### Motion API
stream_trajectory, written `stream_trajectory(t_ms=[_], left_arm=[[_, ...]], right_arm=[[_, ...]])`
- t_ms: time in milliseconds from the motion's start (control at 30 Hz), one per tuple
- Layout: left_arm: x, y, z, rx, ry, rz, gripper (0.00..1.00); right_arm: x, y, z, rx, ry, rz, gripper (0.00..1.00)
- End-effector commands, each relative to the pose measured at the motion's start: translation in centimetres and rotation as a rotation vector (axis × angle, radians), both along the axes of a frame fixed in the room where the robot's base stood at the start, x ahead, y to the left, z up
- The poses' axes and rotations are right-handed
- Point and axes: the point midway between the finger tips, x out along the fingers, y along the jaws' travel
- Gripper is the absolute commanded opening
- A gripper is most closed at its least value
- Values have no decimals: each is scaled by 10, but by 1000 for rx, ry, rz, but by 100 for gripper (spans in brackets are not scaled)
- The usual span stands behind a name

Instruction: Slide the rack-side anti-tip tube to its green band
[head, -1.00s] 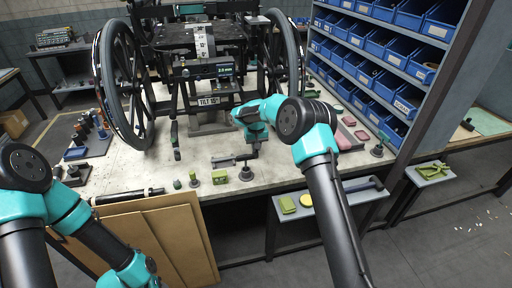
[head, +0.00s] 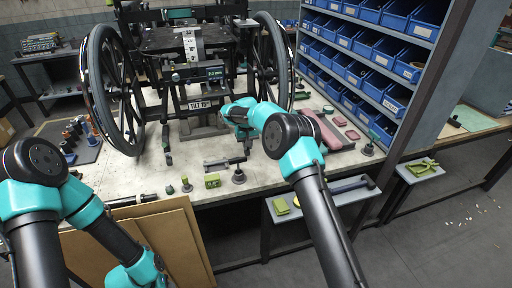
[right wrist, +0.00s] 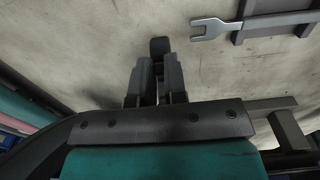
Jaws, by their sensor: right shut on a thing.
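The wheelchair (head: 195,75) stands on the bench between its two big wheels. My right gripper (head: 246,138) is low at its front on the rack side, mostly hidden by its own wrist. In the right wrist view the gripper (right wrist: 155,85) has its dark fingers close together on a dark end piece (right wrist: 160,47), which I take to be the rack-side anti-tip tube. Most of that tube is hidden, and its green band cannot be made out. The other anti-tip tube (head: 167,146) hangs free at the left. My left arm shows at lower left, but its gripper fingers do not.
Blue bins on a rack (head: 375,70) stand close to the right. A silver fork wrench (right wrist: 213,27) lies on the bench top.

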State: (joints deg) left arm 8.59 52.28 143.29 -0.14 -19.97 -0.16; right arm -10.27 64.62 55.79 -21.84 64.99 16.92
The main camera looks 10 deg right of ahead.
Motion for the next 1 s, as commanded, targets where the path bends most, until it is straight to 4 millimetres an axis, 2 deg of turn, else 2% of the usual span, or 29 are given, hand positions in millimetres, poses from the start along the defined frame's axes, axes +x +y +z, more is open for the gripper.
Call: stream_trajectory(t_ms=[267, 300, 533, 833, 1000], left_arm=[[0, 0, 0, 0, 0, 0, 43], [0, 0, 0, 0, 0, 1, 43], [0, 0, 0, 0, 0, 0, 43], [0, 0, 0, 0, 0, 0, 43], [0, 0, 0, 0, 0, 0, 43]], right_arm=[[1, -1, 1, -1, -3, -1, 0], [1, -1, 1, 0, -3, -1, 16], [0, -1, 1, 0, -1, -1, 38], [0, -1, 2, 0, -1, -1, 38], [1, -1, 15, 0, -3, -1, 38]])
